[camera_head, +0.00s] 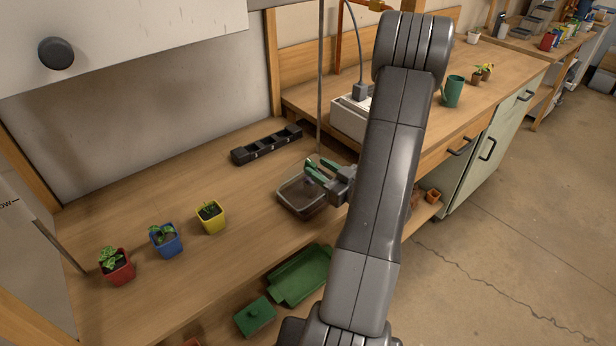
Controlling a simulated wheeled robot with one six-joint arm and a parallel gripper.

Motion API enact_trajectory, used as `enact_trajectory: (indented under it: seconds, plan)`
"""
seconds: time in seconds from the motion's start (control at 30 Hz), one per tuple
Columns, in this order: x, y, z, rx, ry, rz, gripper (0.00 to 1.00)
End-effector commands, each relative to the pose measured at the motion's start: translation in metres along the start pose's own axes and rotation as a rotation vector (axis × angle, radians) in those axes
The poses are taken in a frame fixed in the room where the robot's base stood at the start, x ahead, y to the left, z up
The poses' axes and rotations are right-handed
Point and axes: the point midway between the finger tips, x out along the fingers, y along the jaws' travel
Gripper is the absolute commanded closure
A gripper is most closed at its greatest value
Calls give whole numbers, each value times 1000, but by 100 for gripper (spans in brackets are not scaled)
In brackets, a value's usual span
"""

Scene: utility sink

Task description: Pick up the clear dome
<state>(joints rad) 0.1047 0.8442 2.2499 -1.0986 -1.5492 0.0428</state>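The clear dome (290,192) is a see-through, box-like cover on the wooden bench, left of my arm. Brownish colour shows through it, and I cannot tell what lies under it. My gripper (312,170) has green fingers and is over the dome's back right part, pointing left. The fingers look close to its top, but I cannot tell whether they touch it or how far apart they are. My wrist and arm hide the dome's right side.
A black slotted tray (267,145) lies behind. Red (117,267), blue (166,241) and yellow (211,217) plant pots stand at left. A green tray (300,276) and a green lid-like piece (255,316) sit lower in front.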

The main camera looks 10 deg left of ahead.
Motion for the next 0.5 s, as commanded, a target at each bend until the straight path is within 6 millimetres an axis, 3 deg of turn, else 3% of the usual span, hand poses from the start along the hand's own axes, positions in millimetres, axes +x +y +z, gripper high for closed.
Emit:
enact_trajectory:
  seconds: [0.3, 0.5]
  plan:
    - [37, -3, -3, -1, 0, -4, 60]
    - [47, -2, -2, 0, -1, -1, 60]
